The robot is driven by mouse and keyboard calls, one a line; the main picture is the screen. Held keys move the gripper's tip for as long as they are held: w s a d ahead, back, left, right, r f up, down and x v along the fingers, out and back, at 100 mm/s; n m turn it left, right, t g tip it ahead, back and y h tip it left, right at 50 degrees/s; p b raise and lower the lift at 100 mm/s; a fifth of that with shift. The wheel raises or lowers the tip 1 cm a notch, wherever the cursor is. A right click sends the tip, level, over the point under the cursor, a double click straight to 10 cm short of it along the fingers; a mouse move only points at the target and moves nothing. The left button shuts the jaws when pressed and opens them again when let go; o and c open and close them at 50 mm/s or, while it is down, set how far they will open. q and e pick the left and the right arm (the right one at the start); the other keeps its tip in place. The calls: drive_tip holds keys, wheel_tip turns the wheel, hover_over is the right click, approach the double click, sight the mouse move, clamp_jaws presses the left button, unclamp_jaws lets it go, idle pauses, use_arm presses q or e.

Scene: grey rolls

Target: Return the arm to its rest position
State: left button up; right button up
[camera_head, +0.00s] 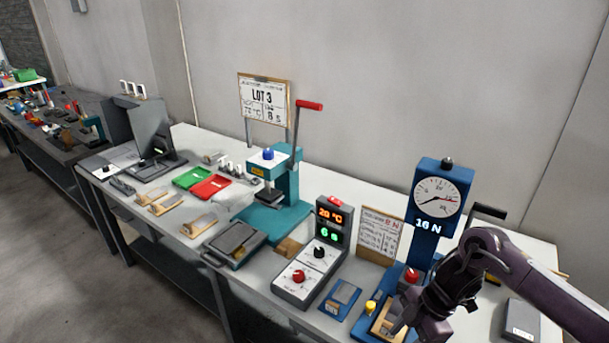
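My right arm, dark purple, comes in from the right edge. Its gripper (408,318) is low over the front of the blue force tester (440,192), beside its yellow knob (371,307) and red button (411,275). The gripper partly covers the tester's blue base with its wooden-coloured piece (386,319). Whether the fingers are apart, or touch anything, I cannot tell. My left arm and gripper are not in view.
A controller box (313,262) reading 20 °C and 6 s stands left of the tester. A teal press (280,190) with a red-handled lever stands further left. Green (191,178) and red trays (211,187) and several small samples lie beyond. A grey block (521,320) lies right of my gripper.

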drive_tip(key=s+a+r+m+t+y, duration=0.2)
drive_tip(key=a+m+t, duration=0.45)
drive_tip(key=a, duration=1.25)
drive_tip(key=s+d+m+g+h, duration=0.1)
drive_tip(key=s+d+m+h, duration=0.2)
drive_tip(key=s+d+m, duration=0.4)
drive_tip(key=s+d+m+g+h, duration=0.1)
drive_tip(key=s+d+m+h, duration=0.2)
drive_tip(key=s+d+m, duration=0.5)
wheel_tip(320, 180, down, 30)
drive_tip(key=d+n+g+b, duration=0.1)
drive_tip(key=d+n+b, duration=0.1)
drive_tip(key=n, duration=0.1)
use_arm(q)
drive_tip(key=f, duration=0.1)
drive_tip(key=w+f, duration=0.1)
drive_tip(key=b, duration=0.1)
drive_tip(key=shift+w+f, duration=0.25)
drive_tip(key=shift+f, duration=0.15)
use_arm(e)
drive_tip(key=s+d+f, duration=0.2)
drive_tip(key=s+f, duration=0.8)
drive_tip(key=s+d+f+g, duration=0.1)
drive_tip(key=s+f, duration=0.9)
drive_tip(key=shift+d+f, duration=0.25)
drive_tip(key=shift+d, duration=0.15)
